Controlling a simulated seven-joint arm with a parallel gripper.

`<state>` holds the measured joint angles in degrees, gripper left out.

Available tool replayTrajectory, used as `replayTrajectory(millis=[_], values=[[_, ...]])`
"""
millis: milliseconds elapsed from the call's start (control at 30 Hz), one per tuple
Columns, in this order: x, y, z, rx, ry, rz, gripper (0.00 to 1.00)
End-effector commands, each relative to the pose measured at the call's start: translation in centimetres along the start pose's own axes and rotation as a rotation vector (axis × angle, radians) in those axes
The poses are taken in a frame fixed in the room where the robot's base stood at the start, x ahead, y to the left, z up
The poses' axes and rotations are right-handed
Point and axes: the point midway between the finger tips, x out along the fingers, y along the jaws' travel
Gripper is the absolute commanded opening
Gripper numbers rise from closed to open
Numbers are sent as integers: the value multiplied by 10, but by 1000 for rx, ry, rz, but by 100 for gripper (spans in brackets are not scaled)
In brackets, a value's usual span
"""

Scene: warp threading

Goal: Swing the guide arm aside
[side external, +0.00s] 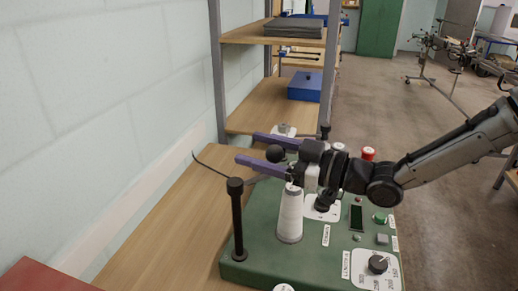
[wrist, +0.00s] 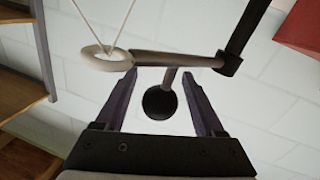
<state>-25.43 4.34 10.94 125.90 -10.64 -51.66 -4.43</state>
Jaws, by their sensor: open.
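A white thread (wrist: 122,24) passes at the ring. A black ball knob (wrist: 160,103) hangs off the rod on a short stalk. My gripper (wrist: 160,77) is open, with its purple fingers on either side of the knob and gaps showing on both sides. In the side view my gripper (side external: 249,148) points left, the knob (side external: 276,153) is between the fingers, and the post (side external: 237,220) stands in front. The ring is hidden there.
The green machine base (side external: 255,258) carries a white thread cone (side external: 290,215), a dial (side external: 377,264), buttons and a red knob (side external: 368,153). A thin black curved wire (side external: 208,165) sticks out left of the post.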

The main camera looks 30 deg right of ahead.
Motion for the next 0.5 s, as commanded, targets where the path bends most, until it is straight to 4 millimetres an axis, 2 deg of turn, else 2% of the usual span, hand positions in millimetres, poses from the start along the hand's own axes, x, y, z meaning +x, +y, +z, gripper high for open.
replayTrajectory(millis=[233,500], values=[[1,0,0,0,0,0,71],[0,0,0,0,0,0,22]])
